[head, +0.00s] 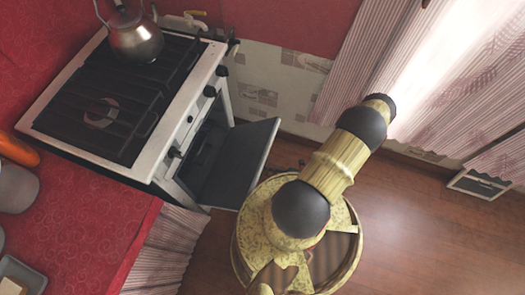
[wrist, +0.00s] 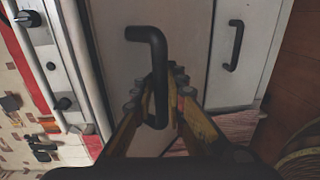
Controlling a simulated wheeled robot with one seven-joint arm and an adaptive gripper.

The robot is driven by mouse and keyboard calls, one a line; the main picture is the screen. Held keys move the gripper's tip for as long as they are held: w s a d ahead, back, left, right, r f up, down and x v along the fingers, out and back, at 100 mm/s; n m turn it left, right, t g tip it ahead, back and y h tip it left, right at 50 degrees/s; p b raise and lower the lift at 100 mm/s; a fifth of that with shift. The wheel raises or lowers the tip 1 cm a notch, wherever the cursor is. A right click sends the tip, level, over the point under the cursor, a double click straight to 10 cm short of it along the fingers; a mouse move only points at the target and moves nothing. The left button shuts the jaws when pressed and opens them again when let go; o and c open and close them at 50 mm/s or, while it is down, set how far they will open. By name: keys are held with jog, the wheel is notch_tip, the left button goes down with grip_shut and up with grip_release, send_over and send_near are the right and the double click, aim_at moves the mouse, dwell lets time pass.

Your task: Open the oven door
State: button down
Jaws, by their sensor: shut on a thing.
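The oven door (head: 235,165) stands partly open in the head view, tipped outward from the front of the white stove (head: 180,135), its dark inner face showing. In the wrist view the pale outer face of the door (wrist: 185,25) fills the middle, with a dark bent bar handle (wrist: 153,42) on it. My gripper (wrist: 160,95) is shut on the handle, its two fingers either side of the bar. In the head view I cannot make out the fingers or the handle.
A kettle (head: 135,35) stands on the stove's back burner. A red-covered counter (head: 95,215) with a striped curtain below adjoins the stove. A lower panel with another handle (wrist: 234,45) lies beyond the door. Wooden floor (head: 430,220) is open at right.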

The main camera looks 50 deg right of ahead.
jog(key=c, duration=1.8)
grip_release()
jog(key=shift+c, duration=0.2)
jog(key=v, duration=1.2)
